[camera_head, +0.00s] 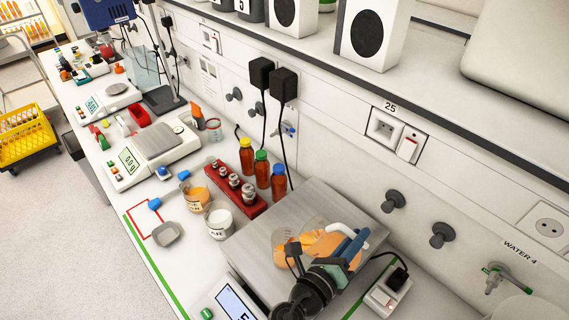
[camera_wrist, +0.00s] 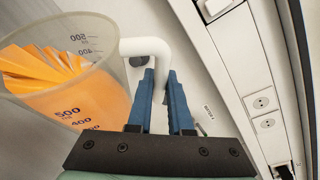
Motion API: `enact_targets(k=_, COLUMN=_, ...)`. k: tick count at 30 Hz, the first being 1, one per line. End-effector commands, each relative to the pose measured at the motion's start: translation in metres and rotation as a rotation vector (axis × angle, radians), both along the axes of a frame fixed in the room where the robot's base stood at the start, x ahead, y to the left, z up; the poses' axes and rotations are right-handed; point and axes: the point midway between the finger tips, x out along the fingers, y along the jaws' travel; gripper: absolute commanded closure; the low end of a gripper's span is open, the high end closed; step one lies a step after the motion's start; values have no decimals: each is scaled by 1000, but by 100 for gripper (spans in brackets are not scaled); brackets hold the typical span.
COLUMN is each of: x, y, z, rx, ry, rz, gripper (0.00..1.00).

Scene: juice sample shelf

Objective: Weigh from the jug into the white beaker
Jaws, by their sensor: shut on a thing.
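My gripper (camera_head: 352,243) is shut on the white handle (camera_wrist: 148,48) of a clear jug (camera_head: 292,243) holding orange juice. In the wrist view the jug (camera_wrist: 75,85) shows blue graduation marks, and the blue fingers (camera_wrist: 160,100) sit on either side of the handle. The jug is over the large steel scale plate (camera_head: 250,245); I cannot tell whether it touches it. A white beaker (camera_head: 219,222) with pale contents stands left of that plate. A beaker with orange contents (camera_head: 195,196) stands behind it. My arm hides part of the jug and plate.
A red rack (camera_head: 235,190) with metal weights and several brown bottles (camera_head: 262,170) stand behind the beakers. A smaller balance (camera_head: 150,150) is farther left. A small grey dish (camera_head: 167,234) lies near the front edge. A power socket box (camera_head: 388,292) is at right.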

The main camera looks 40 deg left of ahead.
Motion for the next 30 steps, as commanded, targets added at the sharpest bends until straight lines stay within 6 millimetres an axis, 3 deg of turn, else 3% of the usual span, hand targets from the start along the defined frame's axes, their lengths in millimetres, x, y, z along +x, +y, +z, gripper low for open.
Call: enact_targets(k=30, x=0, y=0, z=7, rx=-40, ry=-20, rz=0, gripper=100)
